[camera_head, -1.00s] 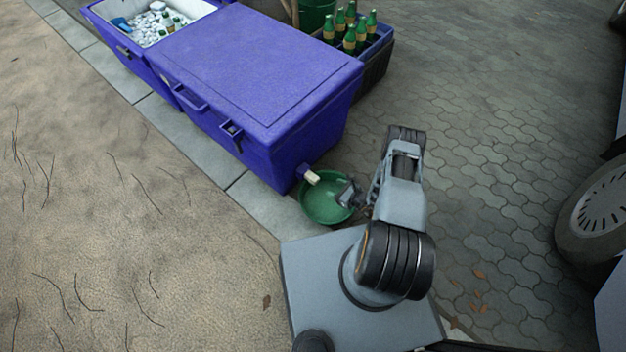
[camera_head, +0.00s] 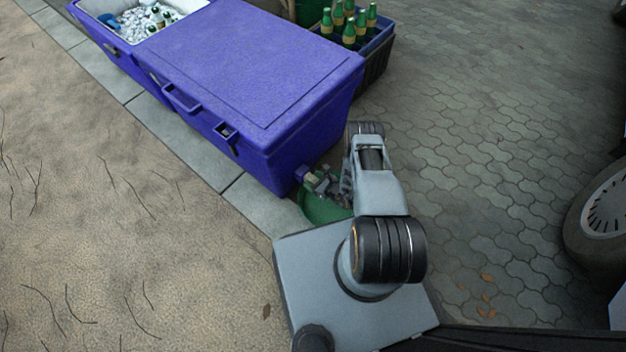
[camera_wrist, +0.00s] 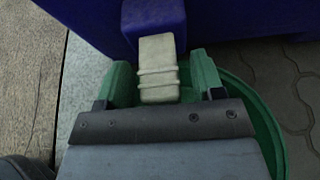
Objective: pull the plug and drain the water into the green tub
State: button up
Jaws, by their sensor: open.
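The plug (camera_wrist: 158,68) is a pale ridged block at the lower end of the blue cooler (camera_head: 250,70). It stands out from a blue boss on the cooler wall in the wrist view. My gripper (camera_wrist: 158,75) is open, with one green finger on each side of the plug; I cannot tell whether they touch it. In the head view my gripper (camera_head: 312,180) reaches the cooler's near corner and hides most of the plug. The green tub (camera_head: 318,211) stands on the ground below, partly covered by my arm; its rim also shows in the wrist view (camera_wrist: 268,125).
A second blue cooler with its lid open holds ice and bottles (camera_head: 150,18) at the top left. A crate of green bottles (camera_head: 350,28) stands behind the main cooler. A vehicle wheel (camera_head: 600,215) is at the right. The paving (camera_head: 480,130) between is clear.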

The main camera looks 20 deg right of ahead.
jog(key=shift+c, duration=0.4)
grip_shut()
